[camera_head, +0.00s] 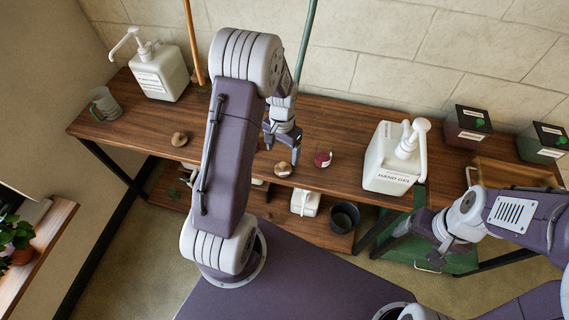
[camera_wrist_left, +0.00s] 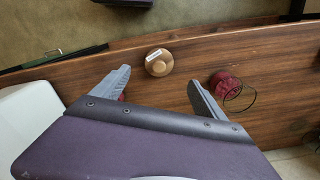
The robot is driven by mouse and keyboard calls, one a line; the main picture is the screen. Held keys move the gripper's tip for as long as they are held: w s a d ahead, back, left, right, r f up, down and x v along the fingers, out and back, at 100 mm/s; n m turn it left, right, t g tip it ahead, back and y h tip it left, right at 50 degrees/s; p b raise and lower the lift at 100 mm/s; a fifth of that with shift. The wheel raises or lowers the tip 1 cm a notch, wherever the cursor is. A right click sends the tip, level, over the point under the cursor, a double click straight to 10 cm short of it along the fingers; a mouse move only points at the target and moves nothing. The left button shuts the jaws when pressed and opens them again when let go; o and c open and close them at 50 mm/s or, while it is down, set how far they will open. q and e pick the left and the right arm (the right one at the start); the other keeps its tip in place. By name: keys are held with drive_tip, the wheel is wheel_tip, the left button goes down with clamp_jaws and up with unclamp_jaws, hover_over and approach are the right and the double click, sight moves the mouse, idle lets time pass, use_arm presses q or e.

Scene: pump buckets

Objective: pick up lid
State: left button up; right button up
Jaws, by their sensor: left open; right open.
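A small round wooden lid (camera_head: 283,169) with a pale label lies on the wooden bench near its front edge. In the left wrist view the lid (camera_wrist_left: 158,62) lies beyond the fingertips, roughly between their lines. My left gripper (camera_head: 282,153) is open and empty, just behind the lid in the head view, with its fingers pointing down. A second round wooden piece (camera_head: 179,139) lies further left on the bench. My right gripper (camera_head: 418,232) is open at the right, in front of the bench by a green container.
A red item with a wire loop (camera_head: 323,159) sits close right of the lid. White pump bottles (camera_head: 163,75) (camera_head: 393,158), a grey mug (camera_head: 104,104) and dark boxes (camera_head: 468,124) stand on the bench. A black pot (camera_head: 344,217) is on the lower shelf (camera_head: 325,240).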

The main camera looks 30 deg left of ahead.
sight(283, 164)
use_arm(q)
drive_tip(key=shift+d+f, duration=0.15)
wheel_tip(283, 164, down, 3)
drive_tip(key=shift+s+r, duration=0.1)
drive_tip(key=shift+r, duration=0.05)
drive_tip(key=shift+a+f, duration=0.3)
drive_tip(key=shift+f, duration=0.2)
drive_tip(key=f, duration=0.4)
drive_tip(key=shift+d+f+p, duration=0.25)
drive_tip(key=shift+f+p, duration=0.05)
drive_tip(key=shift+f, duration=0.05)
drive_tip(key=shift+a+f, duration=0.1)
drive_tip(key=shift+f, duration=0.1)
drive_tip(key=c, duration=1.4)
